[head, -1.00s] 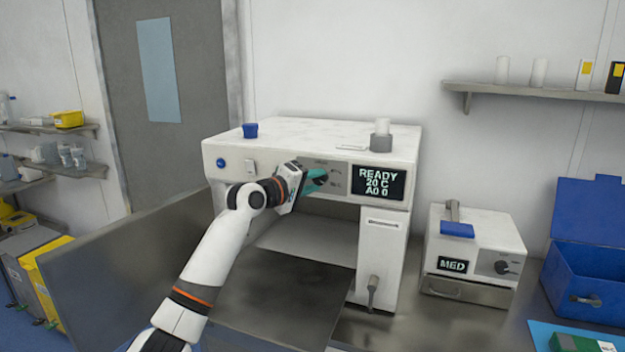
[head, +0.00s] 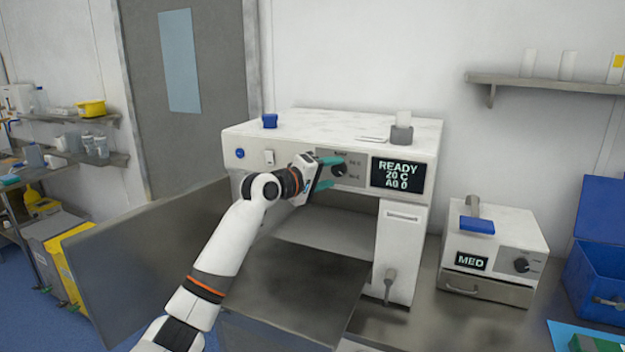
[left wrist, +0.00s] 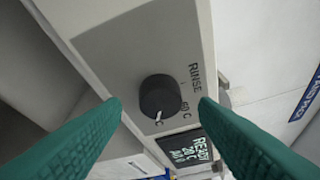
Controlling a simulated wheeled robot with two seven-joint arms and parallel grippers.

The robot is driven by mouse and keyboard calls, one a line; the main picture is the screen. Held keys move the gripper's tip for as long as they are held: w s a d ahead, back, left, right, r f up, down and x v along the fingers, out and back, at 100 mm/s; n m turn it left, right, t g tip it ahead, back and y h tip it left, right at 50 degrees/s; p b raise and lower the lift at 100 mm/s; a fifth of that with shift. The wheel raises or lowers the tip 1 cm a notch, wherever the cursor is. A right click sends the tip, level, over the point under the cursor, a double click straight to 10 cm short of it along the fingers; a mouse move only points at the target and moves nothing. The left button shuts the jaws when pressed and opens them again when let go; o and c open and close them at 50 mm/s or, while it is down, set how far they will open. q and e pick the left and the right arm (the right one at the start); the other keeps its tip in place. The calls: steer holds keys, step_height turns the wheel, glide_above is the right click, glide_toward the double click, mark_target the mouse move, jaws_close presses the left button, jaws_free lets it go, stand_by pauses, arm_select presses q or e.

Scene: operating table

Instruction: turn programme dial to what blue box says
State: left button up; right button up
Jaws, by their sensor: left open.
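The programme dial (head: 339,171) is a black round knob on the grey panel of the large white machine. It also shows in the left wrist view (left wrist: 160,95), with a white pointer mark at its lower edge and the labels "RINSE" and "60 C" beside it. My left gripper (head: 332,172) is open, its teal fingers in front of the panel. In the left wrist view the fingers lie on either side of the dial with gaps, apart from it. The blue box (head: 598,283) stands open at the right edge; I cannot read any writing on it. My right gripper is not in view.
The machine's screen (head: 397,174) reads "READY 20 C A0 0". A smaller white device (head: 505,233) with a "MED" screen and its own black dial stands to the right. The machine's lowered door (head: 305,290) lies below my left arm.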

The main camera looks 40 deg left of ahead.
arm_select(q)
steer(key=s+a+b, duration=0.1)
steer(key=s+b, duration=0.2)
steer(key=s, duration=0.7)
steer(key=shift+s+a+r+b, duration=0.3)
steer(key=shift+s+a+r, duration=0.05)
